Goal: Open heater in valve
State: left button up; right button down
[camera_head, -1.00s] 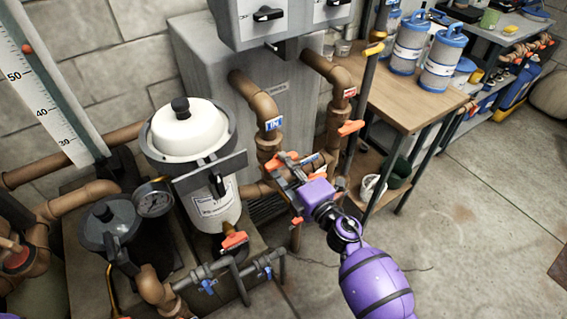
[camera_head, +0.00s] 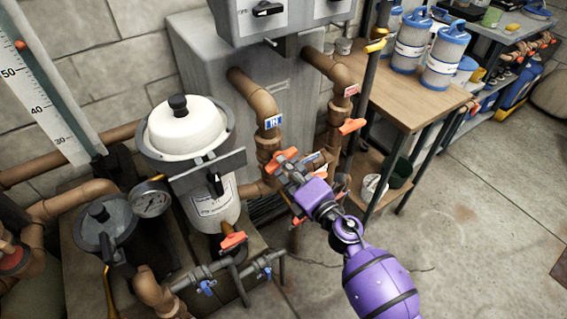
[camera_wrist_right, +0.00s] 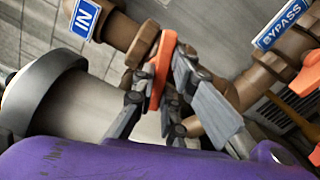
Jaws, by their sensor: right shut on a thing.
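The heater in valve has an orange handle (camera_head: 283,158) on the brown pipe below the blue IN label (camera_head: 273,122). My right gripper (camera_head: 289,171) reaches it from the lower right, on a purple arm. In the right wrist view the orange handle (camera_wrist_right: 160,72) sits between the fingers of my right gripper (camera_wrist_right: 155,85), which are closed on it. The IN label (camera_wrist_right: 86,18) shows at the upper left there. The gripper hides part of the valve in the head view. My left gripper is in neither view.
An orange handle (camera_head: 352,126) sits on the outlet pipe with a red label. A blue BYPASS label (camera_wrist_right: 281,27) is on a neighbouring pipe. The white-topped filter (camera_head: 187,127) stands close at left, a wooden workbench (camera_head: 405,95) at right. The floor at lower right is clear.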

jog(key=n+b, duration=0.1)
jog(key=n, duration=1.3)
jog(key=shift+n, duration=0.3)
jog(key=c, duration=1.7)
grip_release()
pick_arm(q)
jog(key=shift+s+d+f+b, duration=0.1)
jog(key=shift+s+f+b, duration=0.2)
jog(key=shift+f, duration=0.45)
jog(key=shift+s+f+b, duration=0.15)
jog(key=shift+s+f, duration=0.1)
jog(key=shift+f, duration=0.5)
pick_arm(e)
jog(key=shift+v, duration=3.55)
